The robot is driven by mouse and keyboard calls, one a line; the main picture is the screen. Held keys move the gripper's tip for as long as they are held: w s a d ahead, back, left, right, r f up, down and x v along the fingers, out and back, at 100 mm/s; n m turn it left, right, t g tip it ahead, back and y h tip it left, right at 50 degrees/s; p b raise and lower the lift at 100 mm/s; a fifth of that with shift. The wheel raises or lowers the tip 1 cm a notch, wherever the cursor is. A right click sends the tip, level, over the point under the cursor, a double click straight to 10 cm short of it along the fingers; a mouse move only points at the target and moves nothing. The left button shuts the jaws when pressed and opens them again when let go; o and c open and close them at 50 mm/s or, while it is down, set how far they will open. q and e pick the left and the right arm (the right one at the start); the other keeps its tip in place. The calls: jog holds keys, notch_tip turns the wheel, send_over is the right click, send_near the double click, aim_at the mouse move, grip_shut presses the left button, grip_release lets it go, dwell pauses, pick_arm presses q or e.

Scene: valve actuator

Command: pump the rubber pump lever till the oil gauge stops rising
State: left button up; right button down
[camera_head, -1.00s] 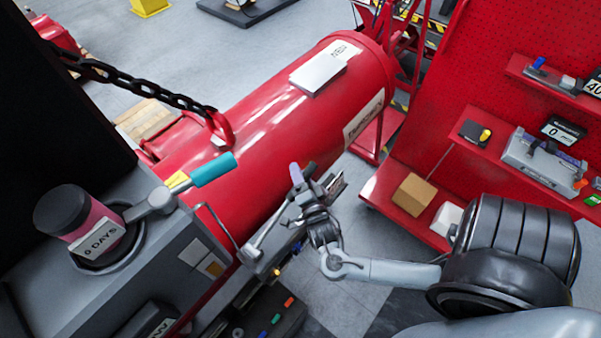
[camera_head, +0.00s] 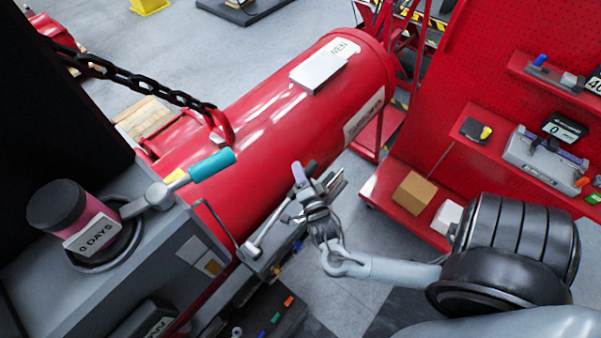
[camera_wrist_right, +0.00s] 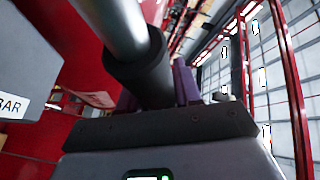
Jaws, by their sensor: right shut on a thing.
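The pump lever is a bare metal rod (camera_head: 266,231) with a dark rubber grip at its upper end, rising to the right from a grey block beside the red tank. My right gripper (camera_head: 307,182) is shut on the lever near its upper end. In the right wrist view the dark rubber grip (camera_wrist_right: 146,72) lies between the purple fingers, with the metal rod (camera_wrist_right: 108,22) running up to the left. A grey box marked "BAR" (camera_wrist_right: 22,75) shows at the left there. I cannot make out an oil gauge reading. My left gripper is not in view.
A red tank (camera_head: 300,110) lies behind the lever. To the left stand a grey housing with a cyan-handled lever (camera_head: 211,165) and a pink and black cylinder (camera_head: 75,215) labelled "0 DAYS". A red shelf unit (camera_head: 475,155) stands right. A chain (camera_head: 140,84) hangs at upper left.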

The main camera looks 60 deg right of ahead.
jog(key=f+m+b, duration=0.1)
jog(key=f, duration=0.1)
jog(key=d+f+y+b, duration=0.1)
jog(key=f+b, duration=0.1)
jog(key=f, duration=0.1)
jog(key=f+m+g+b, duration=0.1)
jog(key=f, duration=0.2)
jog(key=shift+s+d+m, duration=0.15)
jog(key=shift+d+m, duration=0.15)
jog(key=shift+f+y, duration=0.2)
jog(key=shift+y, duration=0.1)
jog(key=c, duration=0.9)
grip_release()
jog(key=shift+r, duration=0.1)
jog(key=shift+o, duration=0.2)
jog(key=b+v, duration=0.2)
jog(key=v, duration=0.8)
jog(key=shift+s+a+r, duration=0.15)
jog(key=shift+s+a, duration=0.1)
